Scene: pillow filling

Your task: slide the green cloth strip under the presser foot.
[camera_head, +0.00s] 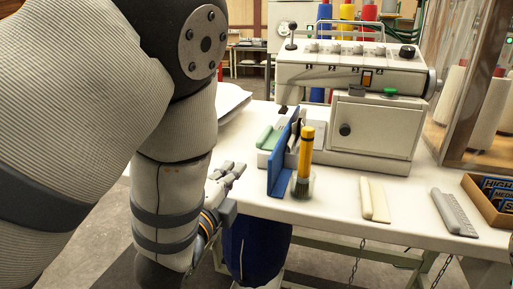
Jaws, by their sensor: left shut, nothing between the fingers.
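A pale green cloth strip (268,138) lies at the left end of the sewing machine's base, behind and left of an upright blue plate (279,165). The white sewing machine (345,70) stands at the back of the table. Its presser foot area (283,110) is small and dark under the left end of the machine head, above and just right of the strip. I cannot tell whether the strip reaches under it. My left gripper (232,172) is shut and empty near the table's left front edge, in front and left of the strip, apart from it. My right gripper is out of view.
A cream piece (374,200), a grey piece (455,212) and an open box (487,200) lie to the right. A white cushion-like thing (232,100) lies behind my left arm.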

